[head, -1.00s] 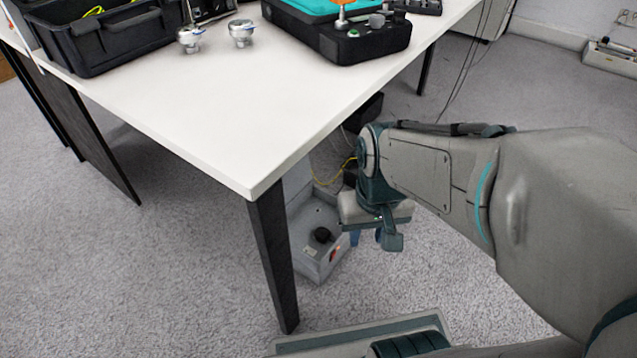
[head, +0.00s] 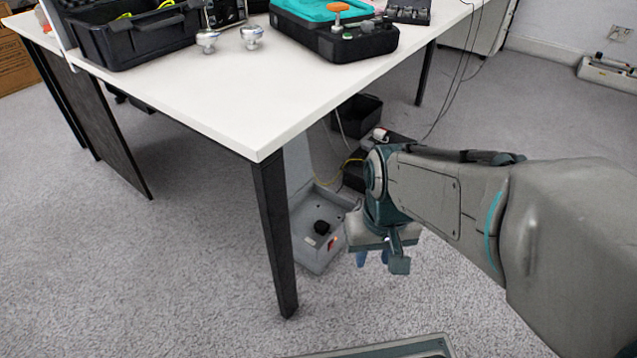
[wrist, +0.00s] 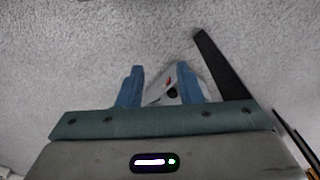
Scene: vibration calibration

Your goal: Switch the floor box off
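The floor box (head: 312,248) is a grey box on the carpet under the table, just right of the near table leg. On it are a black knob (head: 321,227) and a small red, lit-looking switch (head: 333,243). My gripper (head: 373,259) hangs to the right of the box and above the floor, its blue fingers pointing down. In the wrist view the gripper (wrist: 158,85) has its two blue fingers apart with nothing held. Between them show the red switch (wrist: 169,83) and the dark knob (wrist: 172,92), farther off. Part of the box is hidden by the fingers.
The white table (head: 230,105) overhangs the box. Its black leg (head: 273,235) stands close on the box's left. A black bin (head: 358,115) and a yellow cable (head: 350,162) lie behind. Open carpet (head: 440,285) is to the right and front.

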